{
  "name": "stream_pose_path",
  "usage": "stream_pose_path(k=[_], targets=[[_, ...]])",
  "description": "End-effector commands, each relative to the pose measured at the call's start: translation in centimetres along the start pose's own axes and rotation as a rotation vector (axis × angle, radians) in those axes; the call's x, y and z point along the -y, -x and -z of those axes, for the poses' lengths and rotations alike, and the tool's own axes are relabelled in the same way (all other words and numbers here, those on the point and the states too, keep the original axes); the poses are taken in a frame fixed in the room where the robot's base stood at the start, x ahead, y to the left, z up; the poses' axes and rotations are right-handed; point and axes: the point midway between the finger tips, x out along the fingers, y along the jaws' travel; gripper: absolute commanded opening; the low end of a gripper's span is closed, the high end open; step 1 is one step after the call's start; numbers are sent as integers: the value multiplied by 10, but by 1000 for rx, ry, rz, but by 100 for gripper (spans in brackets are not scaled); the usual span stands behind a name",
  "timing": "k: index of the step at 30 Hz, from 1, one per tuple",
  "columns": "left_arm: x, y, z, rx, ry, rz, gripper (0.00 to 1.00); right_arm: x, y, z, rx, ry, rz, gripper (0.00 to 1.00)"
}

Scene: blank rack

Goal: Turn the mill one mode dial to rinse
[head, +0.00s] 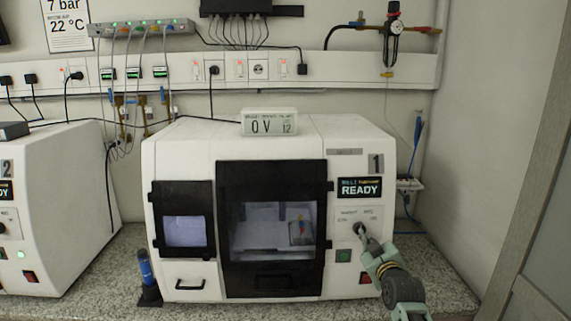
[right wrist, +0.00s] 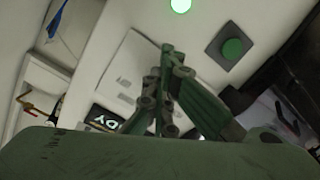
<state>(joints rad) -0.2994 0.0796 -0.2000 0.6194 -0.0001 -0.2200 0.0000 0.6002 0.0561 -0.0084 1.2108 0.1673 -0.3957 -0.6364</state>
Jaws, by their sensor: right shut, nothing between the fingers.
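Mill one (head: 200,140) is the white machine in the middle of the head view, marked with a 1. Its mode dial (head: 358,228) is a small dark knob on a pale label panel below the READY display (head: 360,188). The label lettering is too small to read, so I cannot tell the dial's setting. My right gripper (head: 363,233) is shut with its fingertips at the dial; I cannot tell whether they touch it. In the right wrist view the closed fingers (right wrist: 167,50) are in front of the panel and hide the dial. My left gripper is not in view.
A green button (head: 343,256) and a red switch (head: 365,277) sit just below the dial; the green button (right wrist: 232,48) also shows in the right wrist view. A second mill (head: 60,190) stands at the left. A blue-capped tube (head: 146,268) stands at the front left of mill one.

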Motion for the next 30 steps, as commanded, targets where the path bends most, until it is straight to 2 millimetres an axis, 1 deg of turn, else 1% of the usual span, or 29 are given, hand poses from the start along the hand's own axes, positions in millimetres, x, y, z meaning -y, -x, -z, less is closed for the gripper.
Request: stream_pose_path(k=[1,12,25,30], targets=[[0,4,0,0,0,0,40,-4,0,11,-16,1,-7,0],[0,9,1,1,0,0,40,3,-1,11,-17,0,-5,0],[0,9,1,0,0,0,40,4,-1,10,-16,0,-5,0],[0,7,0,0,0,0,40,5,-1,5,-14,1,-5,0]])
